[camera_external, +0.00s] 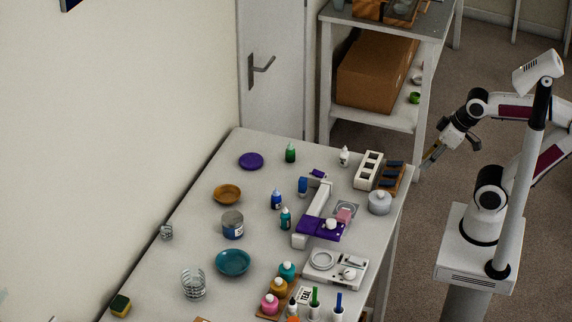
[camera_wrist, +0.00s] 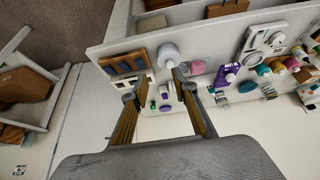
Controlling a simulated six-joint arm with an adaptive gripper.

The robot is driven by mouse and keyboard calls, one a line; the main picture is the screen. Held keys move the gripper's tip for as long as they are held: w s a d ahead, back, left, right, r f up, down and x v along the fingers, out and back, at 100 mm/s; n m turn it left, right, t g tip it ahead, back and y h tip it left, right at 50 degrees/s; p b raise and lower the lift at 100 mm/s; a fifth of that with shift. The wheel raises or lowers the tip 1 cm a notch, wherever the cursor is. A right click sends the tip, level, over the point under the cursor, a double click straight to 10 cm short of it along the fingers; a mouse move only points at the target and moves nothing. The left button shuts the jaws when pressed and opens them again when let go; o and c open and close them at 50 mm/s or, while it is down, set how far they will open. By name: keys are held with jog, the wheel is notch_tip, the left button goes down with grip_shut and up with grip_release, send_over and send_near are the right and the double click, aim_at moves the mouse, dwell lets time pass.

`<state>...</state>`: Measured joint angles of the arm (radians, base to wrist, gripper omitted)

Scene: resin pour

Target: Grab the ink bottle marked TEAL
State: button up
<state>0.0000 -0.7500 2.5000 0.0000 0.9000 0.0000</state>
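A slim teal bottle (camera_external: 285,219) with a dark cap stands near the middle of the table, left of the white-and-purple stand. A rounder teal bottle (camera_external: 288,271) stands at the front beside a yellow (camera_external: 280,288) and a pink bottle (camera_external: 270,303). The bottles' own labels are too small to read. My gripper (camera_external: 448,155) is off the table's right side, far from both teal bottles. In the wrist view my gripper (camera_wrist: 157,85) is open with nothing between its fingers.
The table holds a white-and-purple stand (camera_external: 316,227), a white scale-like device (camera_external: 335,267), a teal bowl (camera_external: 233,262) and blue bottles (camera_external: 277,199). A white rack (camera_external: 367,169) and grey lidded pot (camera_external: 380,203) line the right edge. A shelf (camera_external: 375,113) stands behind.

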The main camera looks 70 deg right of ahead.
jog(key=shift+o, duration=0.6)
jog(key=w+d+n+t, duration=0.25)
jog(key=w+t, duration=0.25)
jog(key=w, duration=2.1)
jog(key=n+g+y, duration=0.1)
jog(key=n+y, duration=0.6)
jog(key=y, duration=0.3)
send_near(286, 209)
jog(key=w+a, duration=0.2)
jog(key=shift+d+f, duration=0.2)
jog(key=shift+f, duration=0.1)
jog(key=shift+x, duration=1.35)
jog(key=shift+s+f, duration=0.1)
